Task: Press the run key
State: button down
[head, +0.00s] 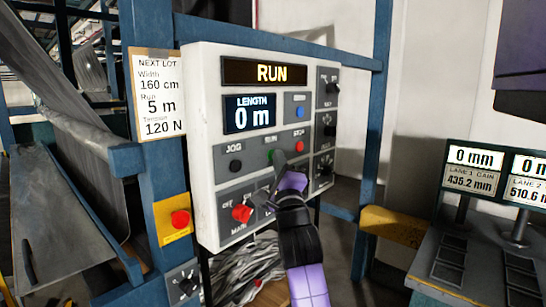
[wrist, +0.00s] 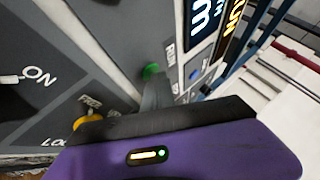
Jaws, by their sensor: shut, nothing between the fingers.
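The run key is a green button (head: 271,153) under the RUN label on the white control panel (head: 203,130), between the black JOG button (head: 236,166) and the red STOP button (head: 300,146). My gripper (head: 279,161) is shut and empty, its dark fingertips at the green button and partly covering it. In the wrist view the green button (wrist: 151,71) shows just beyond the tips of my gripper (wrist: 158,84). I cannot tell whether they touch. The top display (head: 272,72) reads RUN, and the length display (head: 248,114) reads 0 m.
A red selector knob (head: 242,213) sits below my gripper, and black knobs (head: 331,88) line the panel's right side. A red emergency button (head: 180,219) on a yellow plate is at lower left. A lot note (head: 159,95) reads 160 cm, 5 m, 120 N.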

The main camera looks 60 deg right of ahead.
jog(key=shift+s, duration=0.1)
jog(key=shift+s+a, duration=0.2)
jog(key=shift+s, duration=0.5)
jog(key=shift+s+a, duration=0.2)
jog(key=shift+s, duration=0.6)
jog(key=shift+s+a, duration=0.2)
jog(key=shift+s, duration=0.65)
jog(key=shift+s+a, duration=0.2)
jog(key=shift+s, duration=0.6)
